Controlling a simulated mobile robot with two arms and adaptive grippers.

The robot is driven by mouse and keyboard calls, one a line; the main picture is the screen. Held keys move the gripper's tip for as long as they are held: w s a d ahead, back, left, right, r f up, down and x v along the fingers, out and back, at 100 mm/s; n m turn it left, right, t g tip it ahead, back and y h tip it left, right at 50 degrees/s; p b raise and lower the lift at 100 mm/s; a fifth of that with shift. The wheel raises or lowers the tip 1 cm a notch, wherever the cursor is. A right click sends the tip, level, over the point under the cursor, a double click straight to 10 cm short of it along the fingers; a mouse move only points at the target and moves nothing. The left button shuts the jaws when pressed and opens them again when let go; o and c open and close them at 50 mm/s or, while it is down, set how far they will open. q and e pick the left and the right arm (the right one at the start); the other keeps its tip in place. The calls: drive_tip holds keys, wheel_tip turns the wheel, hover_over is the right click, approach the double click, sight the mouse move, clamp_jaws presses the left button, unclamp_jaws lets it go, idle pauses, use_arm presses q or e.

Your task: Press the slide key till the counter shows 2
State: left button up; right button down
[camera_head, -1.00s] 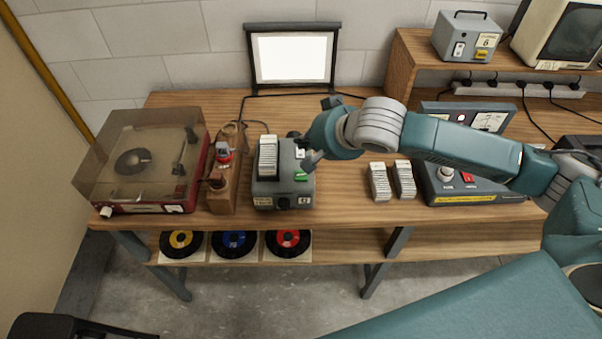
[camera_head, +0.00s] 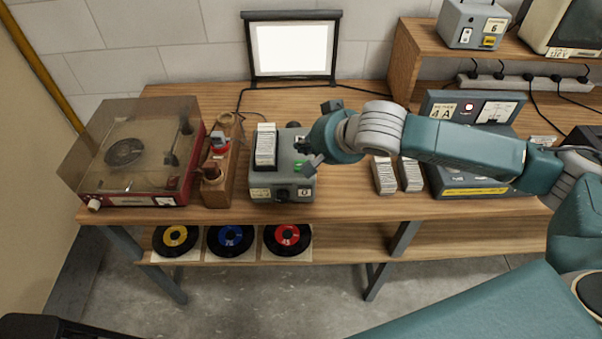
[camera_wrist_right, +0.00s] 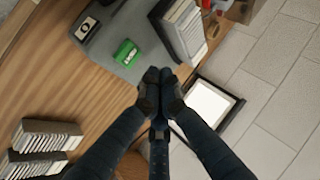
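The grey slide projector (camera_head: 263,182) stands on the bench with an upright tray of white slides (camera_head: 265,146). It also shows in the right wrist view (camera_wrist_right: 122,16). Its green key (camera_head: 299,163) is on the top right and shows clearly in the wrist view (camera_wrist_right: 126,52). The small counter (camera_head: 305,192) on the front appears to read 0. My right gripper (camera_head: 301,146) is over the projector's right rear, beside the key. In the wrist view its dark fingertips (camera_wrist_right: 160,88) are together and empty, apart from the key in the picture.
A record player (camera_head: 140,190) and a wooden stand (camera_head: 222,180) are left of the projector. Slide stacks (camera_head: 384,176) and a control box (camera_head: 470,182) are to the right. A lit white screen (camera_head: 292,50) stands behind. Records (camera_head: 231,240) lie on the lower shelf.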

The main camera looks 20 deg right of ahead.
sight(295, 160)
wheel_tip(295, 160, down, 3)
drive_tip(key=shift+r+b, duration=0.1)
drive_tip(key=shift+b, duration=0.2)
use_arm(q)
drive_tip(key=shift+f, duration=0.85)
idle(0.4)
use_arm(e)
drive_tip(key=shift+f, duration=0.45)
use_arm(q)
drive_tip(key=shift+f, duration=0.1)
use_arm(e)
drive_tip(key=shift+f, duration=0.45)
idle(0.5)
drive_tip(key=shift+r, duration=0.1)
use_arm(q)
drive_tip(key=shift+r+p, duration=0.9)
drive_tip(key=shift+r, duration=0.1)
use_arm(e)
drive_tip(key=shift+r, duration=0.75)
use_arm(q)
drive_tip(key=shift+r, duration=0.1)
use_arm(e)
drive_tip(key=shift+r, duration=0.1)
